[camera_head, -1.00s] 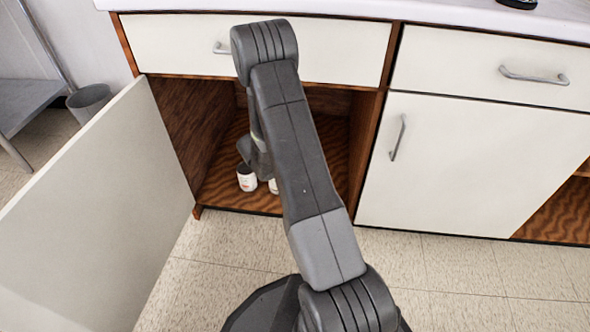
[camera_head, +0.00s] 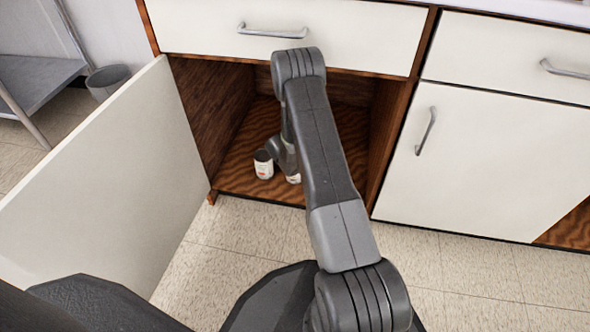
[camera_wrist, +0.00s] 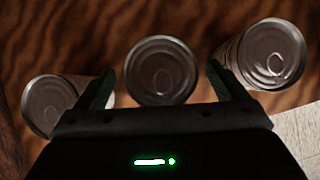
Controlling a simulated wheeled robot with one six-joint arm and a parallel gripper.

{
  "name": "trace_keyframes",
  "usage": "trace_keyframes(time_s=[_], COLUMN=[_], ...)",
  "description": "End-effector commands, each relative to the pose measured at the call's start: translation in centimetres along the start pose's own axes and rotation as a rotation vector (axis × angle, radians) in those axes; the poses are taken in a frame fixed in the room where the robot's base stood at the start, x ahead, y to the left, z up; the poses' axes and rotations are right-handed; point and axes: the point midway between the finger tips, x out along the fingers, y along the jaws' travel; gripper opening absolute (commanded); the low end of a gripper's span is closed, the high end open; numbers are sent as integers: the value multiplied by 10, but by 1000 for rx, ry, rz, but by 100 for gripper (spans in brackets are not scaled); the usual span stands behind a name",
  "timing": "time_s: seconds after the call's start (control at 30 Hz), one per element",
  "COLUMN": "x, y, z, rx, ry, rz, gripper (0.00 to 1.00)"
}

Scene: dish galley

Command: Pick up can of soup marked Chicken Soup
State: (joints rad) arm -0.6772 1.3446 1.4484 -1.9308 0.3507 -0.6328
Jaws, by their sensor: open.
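Three cans stand on the wooden cabinet floor, seen from above in the wrist view: a left can (camera_wrist: 48,105), a middle can (camera_wrist: 161,70) and a right can (camera_wrist: 272,53). Only their metal lids show clearly, so I cannot read which is Chicken Soup. My gripper (camera_wrist: 160,76) is open, with one finger on each side of the middle can; I cannot tell whether they touch it. In the head view, a white can with a red mark (camera_head: 264,170) stands near the cabinet's front edge. Another can (camera_head: 294,179) is partly hidden by my arm.
The open cabinet door (camera_head: 110,180) stands out at the left. A closed drawer (camera_head: 350,35) is above the opening, and a closed cabinet (camera_head: 490,170) is to the right. A grey bin (camera_head: 108,82) and a metal shelf (camera_head: 38,82) are at the far left.

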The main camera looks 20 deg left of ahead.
Motion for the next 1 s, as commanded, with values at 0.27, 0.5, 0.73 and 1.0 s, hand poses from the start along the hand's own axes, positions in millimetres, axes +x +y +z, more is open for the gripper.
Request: trace_keyframes(time_s=[0.27, 0.5, 0.73, 1.0], x=[34, 36, 36, 35], y=[-1, -1, -1, -1], z=[0, 1, 1, 2], rx=[0, 0, 0, 1], ry=[1, 0, 0, -1], rz=[-1, 0, 0, 0], gripper=[93, 93, 55, 30])
